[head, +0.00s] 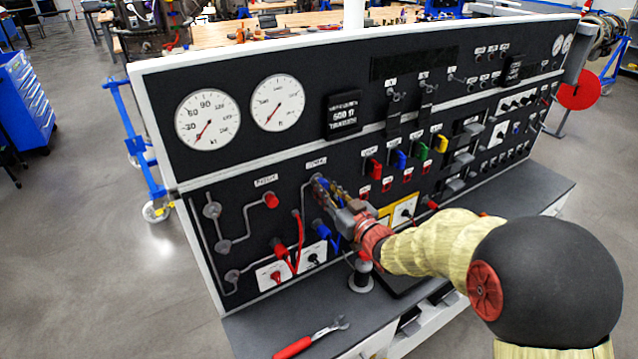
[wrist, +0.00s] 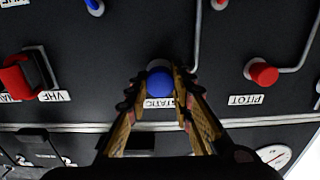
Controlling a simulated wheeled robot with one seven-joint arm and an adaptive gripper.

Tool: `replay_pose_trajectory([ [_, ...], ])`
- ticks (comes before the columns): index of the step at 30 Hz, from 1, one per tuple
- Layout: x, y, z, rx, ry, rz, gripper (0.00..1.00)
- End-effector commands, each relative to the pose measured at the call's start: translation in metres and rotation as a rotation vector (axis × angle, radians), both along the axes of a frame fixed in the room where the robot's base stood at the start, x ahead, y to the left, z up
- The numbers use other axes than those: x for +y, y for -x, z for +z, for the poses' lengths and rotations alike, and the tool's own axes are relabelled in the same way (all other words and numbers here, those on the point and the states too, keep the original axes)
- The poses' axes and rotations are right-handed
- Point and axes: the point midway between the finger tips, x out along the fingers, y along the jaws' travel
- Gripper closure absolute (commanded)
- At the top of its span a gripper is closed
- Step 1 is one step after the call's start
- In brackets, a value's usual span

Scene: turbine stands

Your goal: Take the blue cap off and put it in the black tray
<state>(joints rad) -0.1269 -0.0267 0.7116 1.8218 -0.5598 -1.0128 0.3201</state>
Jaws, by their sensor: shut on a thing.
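The blue cap (wrist: 160,83) is between my fingertips in the wrist view, in front of the panel at the STATIC label. I cannot tell whether it is fully seated on its port. My gripper (wrist: 159,88) is shut on it, one finger on each side. In the head view my gripper (head: 324,187) reaches the panel right of the PITOT port, and its fingers mostly hide the cap. A black tray (head: 404,284) appears to lie on the bench ledge below my arm, partly hidden by it.
A red cap (head: 271,201) sits on the PITOT port beside my gripper; it also shows in the wrist view (wrist: 262,73). Red and blue hoses hang below. A red-handled wrench (head: 312,337) lies on the ledge (head: 250,322), near a grey post (head: 361,277).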

Motion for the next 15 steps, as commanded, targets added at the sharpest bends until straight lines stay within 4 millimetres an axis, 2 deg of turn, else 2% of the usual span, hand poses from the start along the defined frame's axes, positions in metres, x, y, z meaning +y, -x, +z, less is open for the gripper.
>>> replay_pose_trajectory([
  [8,-0.001,0.002,0.0,0.0,0.0,0.0,1.0],
  [15,-0.008,0.011,0.0,0.0,0.0,-0.001,1.0],
])
